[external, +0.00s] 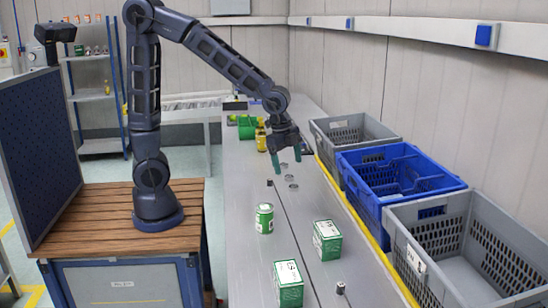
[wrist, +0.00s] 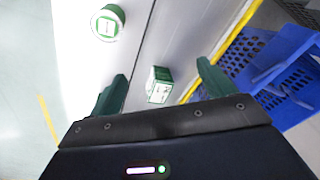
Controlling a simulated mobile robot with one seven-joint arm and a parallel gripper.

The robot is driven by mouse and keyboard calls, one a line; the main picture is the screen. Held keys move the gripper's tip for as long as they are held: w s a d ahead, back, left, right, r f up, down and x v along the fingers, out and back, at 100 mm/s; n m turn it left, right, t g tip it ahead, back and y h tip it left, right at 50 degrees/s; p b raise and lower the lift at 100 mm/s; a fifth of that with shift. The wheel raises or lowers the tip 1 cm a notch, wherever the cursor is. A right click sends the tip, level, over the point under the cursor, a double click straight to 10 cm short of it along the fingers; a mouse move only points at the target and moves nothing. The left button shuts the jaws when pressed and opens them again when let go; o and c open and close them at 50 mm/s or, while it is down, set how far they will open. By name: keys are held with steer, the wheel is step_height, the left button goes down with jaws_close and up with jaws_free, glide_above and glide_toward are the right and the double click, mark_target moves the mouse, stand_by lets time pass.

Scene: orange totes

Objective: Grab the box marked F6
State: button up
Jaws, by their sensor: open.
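Two green-and-white boxes stand on the grey table in the external view: one nearer the camera (external: 289,284) and one farther right (external: 327,240). Their printed marks are too small to read, so I cannot tell which is F6. My gripper (external: 286,162) is open and empty above the table, farther back than both boxes. In the wrist view, one green-and-white box (wrist: 158,85) shows between the spread green fingers of my gripper (wrist: 161,72), apart from both. I cannot tell for certain which box that is.
A green-and-white can (external: 264,218) stands left of the boxes; a can also shows in the wrist view (wrist: 107,23). Grey crates (external: 405,262) and a blue crate (external: 362,205) line the right side beyond a yellow edge. A small dark-and-silver item (external: 340,288) sits near the boxes.

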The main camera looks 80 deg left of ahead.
mark_target(328, 229)
steer(key=w+d+f+m+h, duration=0.1)
steer(key=w+d+f+m, duration=0.1)
steer(key=w+d+f, duration=0.1)
steer(key=w+d+f+m+g+h, duration=0.1)
steer(key=w+d+f+m, duration=0.1)
steer(key=d, duration=0.3)
steer(key=w+d+f+m+h, duration=0.1)
steer(key=w+d+f+m, duration=0.1)
steer(key=w+d+f, duration=0.2)
steer(key=shift+w+d+f+g+h, duration=0.15)
steer(key=shift+d+f+g+h, duration=0.2)
steer(key=shift+f, duration=0.2)
steer(key=shift+w+d+f+h, duration=0.35)
steer(key=shift+d, duration=0.3)
steer(key=x, duration=0.4)
steer(key=shift+d+f, duration=0.1)
steer(key=shift+f, duration=0.3)
steer(key=shift+a+x, duration=0.2)
steer(key=shift+x, duration=1.25)
steer(key=shift+a+x, duration=0.15)
steer(key=shift+x, duration=1.3)
steer(key=shift+f, duration=0.15)
steer(key=shift+c, duration=0.2)
steer(key=c, duration=1.1)
